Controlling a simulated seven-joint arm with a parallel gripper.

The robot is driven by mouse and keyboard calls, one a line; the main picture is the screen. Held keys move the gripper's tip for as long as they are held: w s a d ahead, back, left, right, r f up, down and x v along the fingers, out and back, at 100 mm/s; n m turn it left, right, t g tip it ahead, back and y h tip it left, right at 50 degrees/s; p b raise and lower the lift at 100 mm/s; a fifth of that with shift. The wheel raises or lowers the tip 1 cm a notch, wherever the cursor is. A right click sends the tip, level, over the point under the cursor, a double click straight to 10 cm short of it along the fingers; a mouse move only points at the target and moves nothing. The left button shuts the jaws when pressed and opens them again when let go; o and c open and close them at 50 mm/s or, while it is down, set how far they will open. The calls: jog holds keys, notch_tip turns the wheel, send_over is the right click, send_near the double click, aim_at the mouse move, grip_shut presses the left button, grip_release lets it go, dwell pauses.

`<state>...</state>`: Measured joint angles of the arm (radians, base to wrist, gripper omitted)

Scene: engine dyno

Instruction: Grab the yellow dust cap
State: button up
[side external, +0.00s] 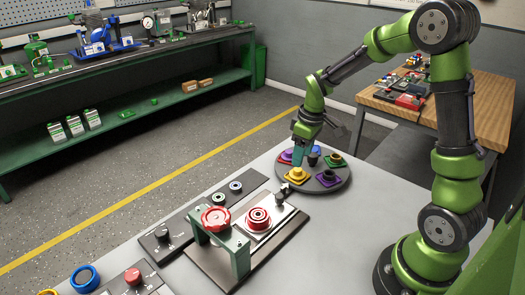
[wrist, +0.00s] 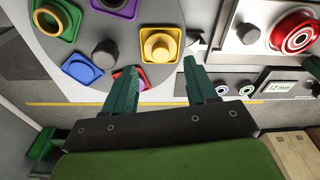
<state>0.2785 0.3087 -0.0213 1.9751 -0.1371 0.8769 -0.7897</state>
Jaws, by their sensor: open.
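The yellow dust cap (side external: 297,173) sits on the near edge of a round dark turntable (side external: 337,188). In the wrist view the yellow dust cap (wrist: 160,46) stands on a yellow square base, just beyond the gap between my fingertips. My gripper (side external: 297,160) is over the turntable's left part, close to the yellow cap in the side view. In the wrist view my gripper (wrist: 160,65) is open, its two teal fingers spread and nothing between them. The exact height above the cap is hard to tell.
The turntable also holds a blue piece (wrist: 82,68), a magenta piece (wrist: 128,78), a purple piece, a green piece (side external: 334,160) and a dark central knob (wrist: 105,52).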

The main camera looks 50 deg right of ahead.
aim_at(298, 170)
jog(key=f, duration=0.5)
jog(key=shift+w+a+f, duration=0.1)
jog(key=shift+w+a, duration=0.05)
jog(key=shift+w, duration=0.2)
jog(key=shift+c, duration=0.3)
grip_shut()
